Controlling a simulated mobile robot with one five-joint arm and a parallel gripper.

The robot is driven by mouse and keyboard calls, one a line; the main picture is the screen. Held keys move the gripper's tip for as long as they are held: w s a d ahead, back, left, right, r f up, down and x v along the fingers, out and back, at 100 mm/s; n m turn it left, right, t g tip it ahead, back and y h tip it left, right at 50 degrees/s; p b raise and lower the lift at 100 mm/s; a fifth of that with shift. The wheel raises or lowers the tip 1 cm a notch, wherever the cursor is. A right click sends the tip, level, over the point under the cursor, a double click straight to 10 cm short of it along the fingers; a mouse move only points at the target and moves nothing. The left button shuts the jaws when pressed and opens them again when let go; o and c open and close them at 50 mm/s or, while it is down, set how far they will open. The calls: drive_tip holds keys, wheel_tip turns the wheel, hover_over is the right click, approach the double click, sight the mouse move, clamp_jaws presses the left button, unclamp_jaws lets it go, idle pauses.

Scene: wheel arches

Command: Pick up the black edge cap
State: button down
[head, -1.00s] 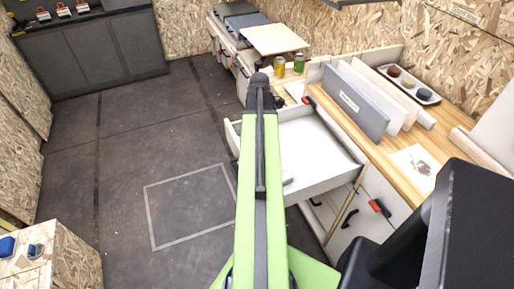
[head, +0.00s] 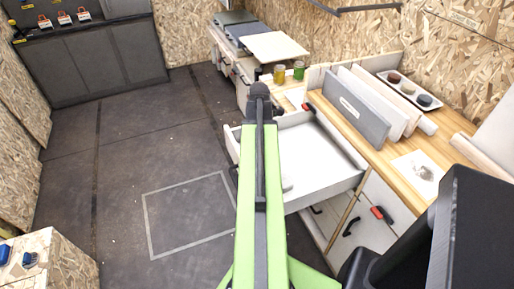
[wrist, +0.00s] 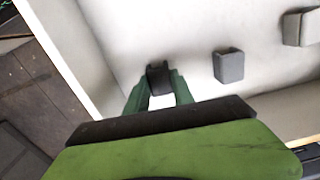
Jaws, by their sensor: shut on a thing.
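The black edge cap (wrist: 158,74) is between the fingertips of my gripper (wrist: 158,88) in the wrist view. The green fingers are shut on it, one on each side. It is over the white floor of an open drawer, near the drawer's left wall. I cannot tell whether it touches the floor. In the head view my arm hides the gripper and the cap.
In the drawer (head: 325,143), a grey cap (wrist: 228,66) lies right of my gripper, and a paler grey piece (wrist: 301,28) lies farther right. The drawer walls stand close around. A wooden worktop (head: 395,155) with leaning panels is to the right.

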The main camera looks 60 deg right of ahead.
wheel_tip(320, 180, up, 5)
drive_tip(key=p, duration=0.4)
drive_tip(key=shift+f+p, duration=0.2)
drive_tip(key=shift+p, duration=0.1)
drive_tip(key=s+r+p, duration=0.6)
drive_tip(key=s, duration=0.5)
drive_tip(key=shift+s+a+r, duration=0.15)
drive_tip(key=shift+s+r, duration=0.05)
drive_tip(key=shift+s, duration=0.15)
